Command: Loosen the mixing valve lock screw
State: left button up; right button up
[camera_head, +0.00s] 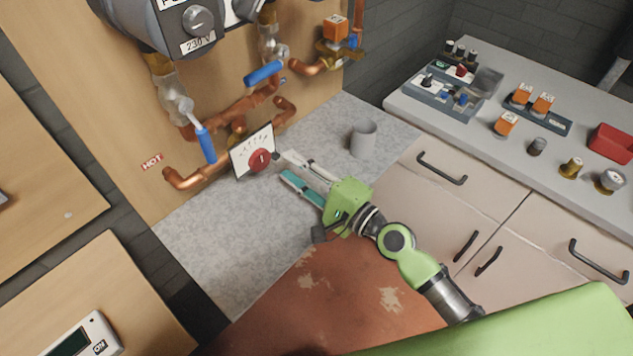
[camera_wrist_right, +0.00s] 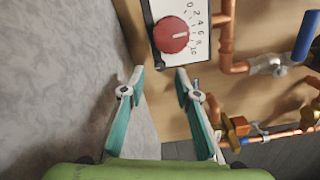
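The mixing valve has a white scale plate (camera_head: 252,150) with a red round knob (camera_head: 259,160), low on the wooden wall panel among copper pipes. In the right wrist view the plate (camera_wrist_right: 200,48) and red knob (camera_wrist_right: 171,35) are at the top. A small dark piece (camera_head: 276,156) sits at the plate's right edge in the head view; I cannot tell for sure that it is the lock screw. My right gripper (camera_head: 285,165) is open and empty, its fingertips pointing at that edge, just short of it. It also shows in the wrist view (camera_wrist_right: 160,73). My left gripper is not in view.
Copper pipes with blue-handled valves (camera_head: 206,145) run beside and above the plate. A grey cup (camera_head: 363,138) stands on the speckled counter (camera_head: 205,245) right of the gripper. The grey worktop (camera_head: 545,75) at right holds trays, valve parts and a red box (camera_head: 611,143).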

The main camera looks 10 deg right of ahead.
jog(key=v, duration=0.9)
jog(key=shift+a, duration=0.1)
